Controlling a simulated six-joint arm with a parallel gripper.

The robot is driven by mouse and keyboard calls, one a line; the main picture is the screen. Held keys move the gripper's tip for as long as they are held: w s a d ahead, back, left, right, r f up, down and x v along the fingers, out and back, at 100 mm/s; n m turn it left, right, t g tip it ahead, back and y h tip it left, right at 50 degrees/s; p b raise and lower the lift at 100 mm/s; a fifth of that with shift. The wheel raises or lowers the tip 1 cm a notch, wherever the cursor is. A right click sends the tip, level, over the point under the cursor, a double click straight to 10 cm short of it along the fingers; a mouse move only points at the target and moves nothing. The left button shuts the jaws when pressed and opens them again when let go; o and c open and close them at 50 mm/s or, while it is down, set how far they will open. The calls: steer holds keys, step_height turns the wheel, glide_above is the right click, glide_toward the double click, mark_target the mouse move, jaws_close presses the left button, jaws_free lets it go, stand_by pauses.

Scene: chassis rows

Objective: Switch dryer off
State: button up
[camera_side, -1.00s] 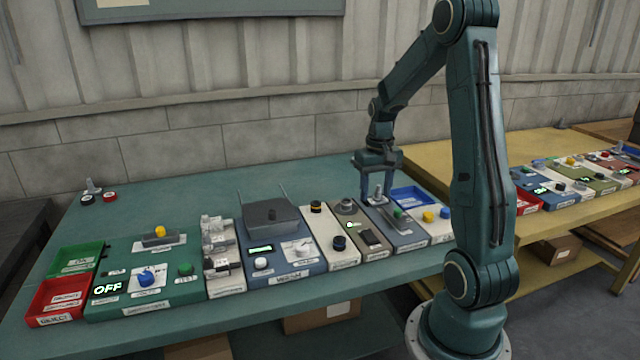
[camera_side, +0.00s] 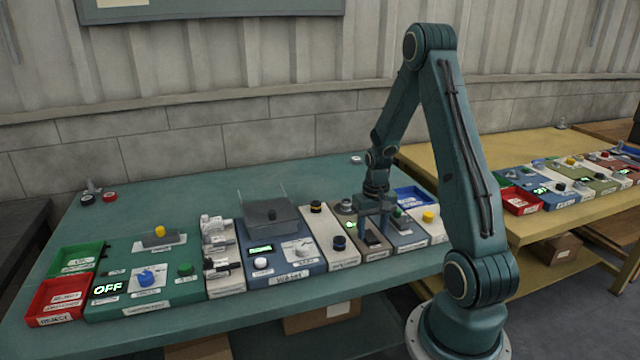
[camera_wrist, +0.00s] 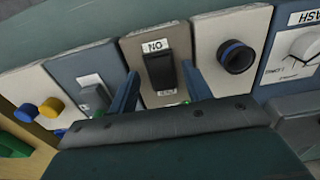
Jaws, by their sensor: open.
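A taupe panel (camera_side: 376,253) stands in the row, with a dark rocker switch (camera_wrist: 163,74) and a small lit green display (camera_side: 351,225). Its name label is not readable, so I cannot confirm that it is the dryer. In the wrist view a label (camera_wrist: 155,46) at one end of the switch reads ON, upside down. My gripper (camera_side: 376,236) is open and low over this panel. In the wrist view its fingers lie on either side of the switch, apart from it. It holds nothing.
A blue-grey panel (camera_wrist: 83,68) with a green control stands on one side, a cream panel (camera_wrist: 207,35) with a dark knob (camera_wrist: 236,57) on the other. Further left are a blue washer panel (camera_side: 287,266) and a green panel (camera_side: 188,293) showing OFF. Open table lies behind the row.

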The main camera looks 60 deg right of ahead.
steer(key=shift+f, duration=0.6)
steer(key=c, duration=1)
steer(key=shift+w+d+g+y, duration=0.1)
steer(key=shift+g+y, duration=0.2)
steer(key=shift+w+d+r+g+y, duration=0.1)
steer(key=shift+w+d+g+y, duration=0.1)
steer(key=shift+g+y, duration=0.6)
steer(key=shift+o, duration=0.2)
steer(key=shift+c, duration=0.2)
steer(key=o, duration=1)
